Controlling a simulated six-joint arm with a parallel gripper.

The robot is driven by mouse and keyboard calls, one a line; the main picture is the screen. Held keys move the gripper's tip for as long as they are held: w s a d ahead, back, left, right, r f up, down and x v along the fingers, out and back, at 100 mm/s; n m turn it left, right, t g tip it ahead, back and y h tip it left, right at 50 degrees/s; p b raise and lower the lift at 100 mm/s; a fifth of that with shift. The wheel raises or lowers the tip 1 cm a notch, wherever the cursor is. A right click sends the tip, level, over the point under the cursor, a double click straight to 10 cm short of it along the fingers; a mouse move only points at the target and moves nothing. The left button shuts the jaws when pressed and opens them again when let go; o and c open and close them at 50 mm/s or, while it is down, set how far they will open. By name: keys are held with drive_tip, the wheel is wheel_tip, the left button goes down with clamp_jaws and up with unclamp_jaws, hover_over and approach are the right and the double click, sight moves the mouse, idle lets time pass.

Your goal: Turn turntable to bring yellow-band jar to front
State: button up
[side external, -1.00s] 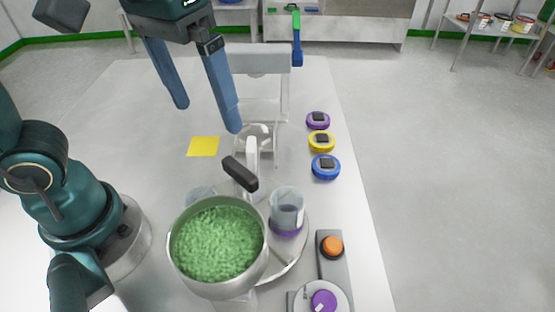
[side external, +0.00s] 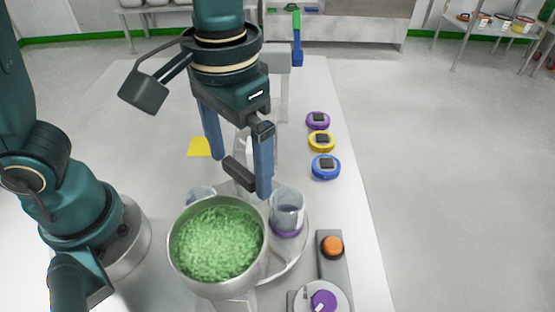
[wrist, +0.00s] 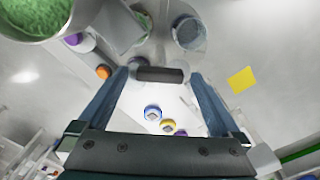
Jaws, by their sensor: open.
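The turntable (side external: 298,250) is a pale disc, partly hidden by the steel bowl in front. A clear jar with a purple band (side external: 287,212) stands on its right side. Another clear jar (side external: 200,192) shows only its top behind the bowl; its band is hidden. I see no yellow band on any jar. A black bar-shaped handle (side external: 238,173) sits above the turntable. My gripper (side external: 241,178) is open, with one blue finger on each side of the handle in the picture. In the wrist view the handle (wrist: 160,74) lies between the fingertips, with a gap at each side.
The steel bowl of green granules (side external: 215,240) stands close in front. Purple (side external: 318,120), yellow (side external: 321,140) and blue (side external: 325,167) discs line the right. A control box with an orange button (side external: 332,246) is at front right. A yellow square (side external: 198,147) lies on the table.

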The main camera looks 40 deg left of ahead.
clamp_jaws()
